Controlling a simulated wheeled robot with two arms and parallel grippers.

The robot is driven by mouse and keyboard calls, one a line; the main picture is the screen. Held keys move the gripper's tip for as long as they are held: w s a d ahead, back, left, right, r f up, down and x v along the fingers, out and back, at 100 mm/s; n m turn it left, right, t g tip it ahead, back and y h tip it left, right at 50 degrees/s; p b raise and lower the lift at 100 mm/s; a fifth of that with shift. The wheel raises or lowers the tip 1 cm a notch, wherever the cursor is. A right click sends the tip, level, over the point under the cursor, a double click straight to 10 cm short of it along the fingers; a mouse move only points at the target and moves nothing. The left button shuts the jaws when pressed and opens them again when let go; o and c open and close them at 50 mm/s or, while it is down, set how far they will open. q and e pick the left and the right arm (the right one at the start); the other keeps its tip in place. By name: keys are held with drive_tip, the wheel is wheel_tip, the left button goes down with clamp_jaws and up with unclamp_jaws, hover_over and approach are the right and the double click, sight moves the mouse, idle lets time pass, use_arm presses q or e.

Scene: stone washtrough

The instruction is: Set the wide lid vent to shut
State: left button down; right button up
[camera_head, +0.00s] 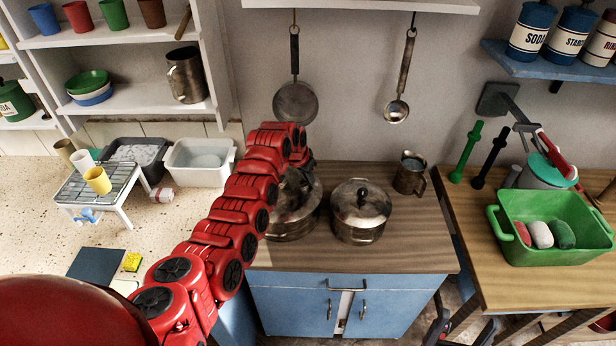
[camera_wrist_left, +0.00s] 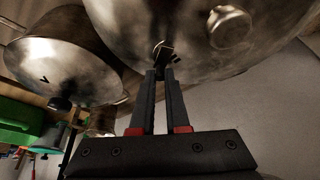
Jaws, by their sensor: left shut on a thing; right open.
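The wide pot (camera_head: 290,225) stands on the wooden counter top, its lid largely hidden behind my left arm and gripper in the head view. In the left wrist view the wide lid (camera_wrist_left: 190,62) fills the top, with a round metal piece (camera_wrist_left: 230,28) on it. My left gripper (camera_head: 300,178) is over this pot. Its fingers (camera_wrist_left: 164,72) are close together on the small dark vent tab (camera_wrist_left: 162,50) at the lid. The vent's setting cannot be read. My right gripper (camera_head: 438,327) shows partly at the bottom edge, open and away from the pots.
A smaller lidded pot (camera_head: 361,212) with a dark knob stands just right of the wide pot. A metal jug (camera_head: 410,174) is behind it. A pan (camera_head: 295,102) and ladle (camera_head: 397,110) hang above. A green tub (camera_head: 552,247) is on the right table. The counter front is clear.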

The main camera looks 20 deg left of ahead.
use_arm(q)
drive_tip(key=shift+w+f+n+b, duration=0.15)
drive_tip(key=shift+n+b, duration=0.65)
drive_tip(key=shift+b, duration=0.15)
drive_tip(key=n+y+b, duration=0.1)
drive_tip(key=n+b, duration=0.3)
drive_tip(key=a+n+y+b, duration=0.1)
drive_tip(key=n+y+b, duration=0.1)
drive_tip(key=b, duration=0.3)
drive_tip(key=shift+w+a+n, duration=0.2)
drive_tip(key=shift+n, duration=0.7)
drive_tip(key=shift+s+a+n+g+y+b, duration=0.15)
drive_tip(key=shift+n+g+y+b, duration=0.15)
drive_tip(key=shift+n+b, duration=0.4)
drive_tip(key=shift+w+a+n+g+y+b, duration=0.1)
drive_tip(key=shift+a+n+g+y+b, duration=0.15)
drive_tip(key=shift+n+b, duration=0.4)
drive_tip(key=shift+d+r, duration=0.1)
drive_tip(key=shift+r, duration=0.1)
drive_tip(key=c, duration=0.9)
unclamp_jaws()
